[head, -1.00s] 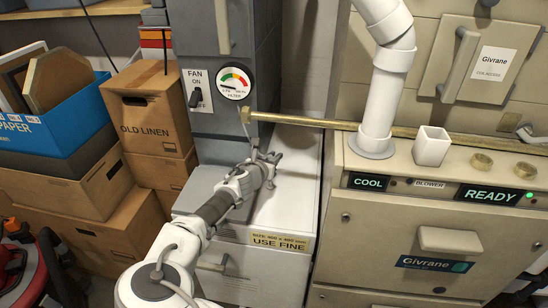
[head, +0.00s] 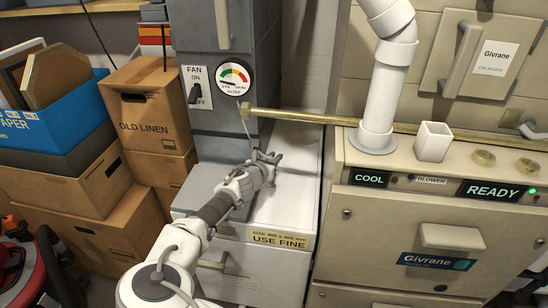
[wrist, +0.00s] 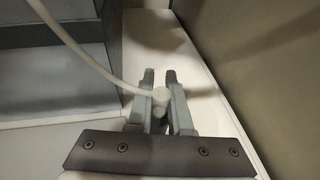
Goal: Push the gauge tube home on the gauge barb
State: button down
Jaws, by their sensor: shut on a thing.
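The round gauge (head: 235,78), with a green, yellow and red dial, is on the grey duct front. The pale gauge tube (head: 241,104) shows faintly below it, near the brass pipe's end. In the wrist view the tube (wrist: 88,63) curves down from the upper left to my gripper (wrist: 160,82). Its rounded end sits between my two fingers, which are shut on it. In the head view my gripper (head: 266,157) is over the white cabinet top, below and right of the gauge. I cannot make out the gauge barb in either view.
A long brass pipe (head: 330,118) crosses above my gripper. The white cabinet (head: 292,190) has clear space on top, between the grey duct (head: 225,150) and the beige furnace (head: 400,225). A white cup (head: 433,142) stands on the furnace. Boxes (head: 150,105) are stacked at left.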

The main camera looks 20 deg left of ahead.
jog(key=shift+f+b, duration=0.85)
jog(key=shift+f, duration=0.5)
jog(key=c, duration=0.8)
grip_release()
jog(key=shift+o, duration=0.2)
jog(key=shift+s, duration=0.1)
jog(key=shift+p+v, duration=1.4)
jog(key=shift+v, duration=1.9)
jog(key=shift+s+r, duration=0.3)
jog(key=shift+s, duration=0.3)
